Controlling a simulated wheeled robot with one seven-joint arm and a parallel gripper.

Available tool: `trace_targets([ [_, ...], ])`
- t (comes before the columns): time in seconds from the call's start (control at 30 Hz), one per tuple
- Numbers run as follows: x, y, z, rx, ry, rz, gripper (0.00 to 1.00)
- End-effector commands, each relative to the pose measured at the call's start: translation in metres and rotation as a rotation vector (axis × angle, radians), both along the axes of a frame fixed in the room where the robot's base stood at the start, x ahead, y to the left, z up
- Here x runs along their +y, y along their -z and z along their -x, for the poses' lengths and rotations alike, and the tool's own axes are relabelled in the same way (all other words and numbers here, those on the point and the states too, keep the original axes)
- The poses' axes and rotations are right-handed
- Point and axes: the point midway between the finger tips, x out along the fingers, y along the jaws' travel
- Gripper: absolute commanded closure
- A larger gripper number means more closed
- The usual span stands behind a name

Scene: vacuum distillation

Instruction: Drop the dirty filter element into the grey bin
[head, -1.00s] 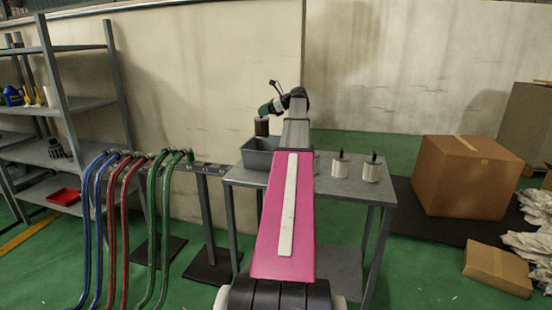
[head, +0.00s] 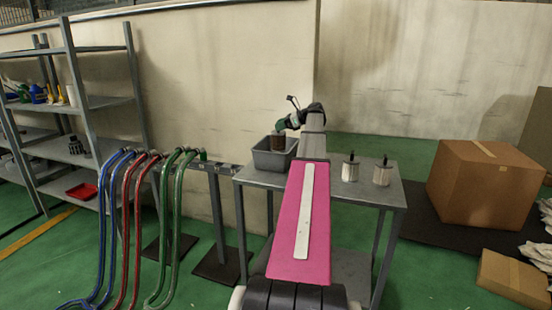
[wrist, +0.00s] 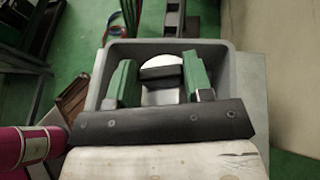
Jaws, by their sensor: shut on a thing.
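The dirty filter element (head: 278,142) is a brown cylinder hanging upright below my gripper (head: 281,129) in the head view. My gripper's green fingers are shut on it. Its lower end overlaps the opening of the grey bin (head: 268,161), which stands on the left end of the metal table. In the wrist view, my gripper (wrist: 160,82) is over the bin (wrist: 233,75), with a white and dark round piece, the element's top end (wrist: 165,72), between the fingers. The element's lower part is hidden there.
Two white cylinders with dark tops, one (head: 350,170) left of the other (head: 383,174), stand on the table (head: 330,185) right of my arm. Blue, red and green hoses (head: 170,220) hang from a stand at left. A cardboard box (head: 480,185) sits on the floor at right.

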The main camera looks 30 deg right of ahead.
Motion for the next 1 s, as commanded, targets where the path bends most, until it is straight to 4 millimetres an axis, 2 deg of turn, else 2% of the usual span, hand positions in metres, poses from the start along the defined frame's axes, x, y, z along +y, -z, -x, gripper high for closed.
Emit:
trace_targets([
  [0.23,0.0,0.001,0.0,-0.001,0.0,-0.001,0.98],
  [0.27,0.0,0.001,0.0,0.0,0.0,0.0,0.44],
  [0.3,0.0,0.001,0.0,0.0,0.0,0.0,0.31],
  [0.33,0.0,0.001,0.0,0.0,0.0,0.0,0.24],
  [0.7,-0.004,-0.001,0.003,0.0,0.001,0.0,0.24],
  [1.0,-0.04,-0.019,0.031,-0.001,0.002,0.0,0.24],
])
